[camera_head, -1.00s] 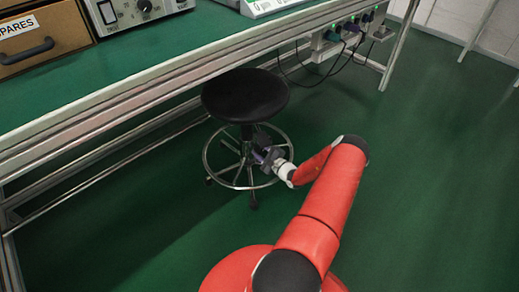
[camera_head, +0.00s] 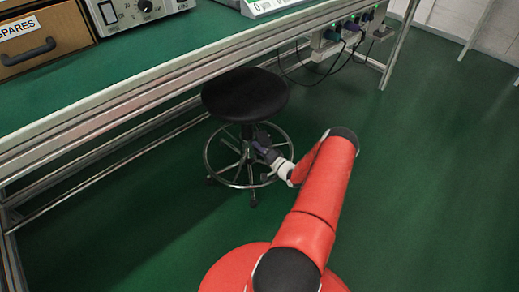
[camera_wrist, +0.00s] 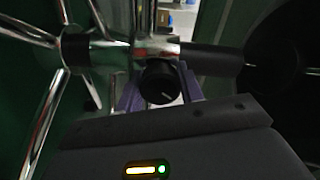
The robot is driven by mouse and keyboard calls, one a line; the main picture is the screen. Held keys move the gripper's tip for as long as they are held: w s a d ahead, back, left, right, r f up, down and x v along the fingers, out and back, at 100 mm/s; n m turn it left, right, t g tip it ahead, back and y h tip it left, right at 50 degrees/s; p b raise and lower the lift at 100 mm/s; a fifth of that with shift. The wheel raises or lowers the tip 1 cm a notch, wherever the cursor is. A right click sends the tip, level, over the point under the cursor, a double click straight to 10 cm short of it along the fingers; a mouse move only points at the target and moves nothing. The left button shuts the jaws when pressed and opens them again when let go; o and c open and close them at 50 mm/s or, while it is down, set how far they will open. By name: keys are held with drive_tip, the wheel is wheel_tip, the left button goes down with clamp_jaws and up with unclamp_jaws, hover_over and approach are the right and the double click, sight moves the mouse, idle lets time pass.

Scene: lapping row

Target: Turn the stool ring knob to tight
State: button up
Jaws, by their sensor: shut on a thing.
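The black stool (camera_head: 245,96) stands at the bench's front edge, with a chrome foot ring (camera_head: 211,166) around its column. In the wrist view the black ring knob (camera_wrist: 160,83), with a pale mark line on its face, sits below the chrome hub (camera_wrist: 157,47). My gripper (camera_head: 262,147) reaches inside the ring beside the column. In the wrist view my gripper (camera_wrist: 160,95) has its purple fingers on both sides of the knob, and it is shut on the knob. The finger contact is partly hidden behind the knob and the gripper's dark body.
The green bench (camera_head: 200,50) overhangs behind the stool. A row of sockets with hanging cables (camera_head: 345,35) is on its edge at right. A wooden spares drawer (camera_head: 45,40) sits on top at left. The green floor (camera_head: 420,180) to the right is clear.

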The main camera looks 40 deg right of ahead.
drive_tip(key=n, duration=0.4)
drive_tip(key=shift+f+n, duration=0.1)
drive_tip(key=shift+n, duration=0.3)
idle(0.4)
drive_tip(key=o, duration=1)
drive_tip(key=s, duration=0.7)
drive_tip(key=shift+s+d, duration=0.3)
drive_tip(key=shift+s, duration=0.1)
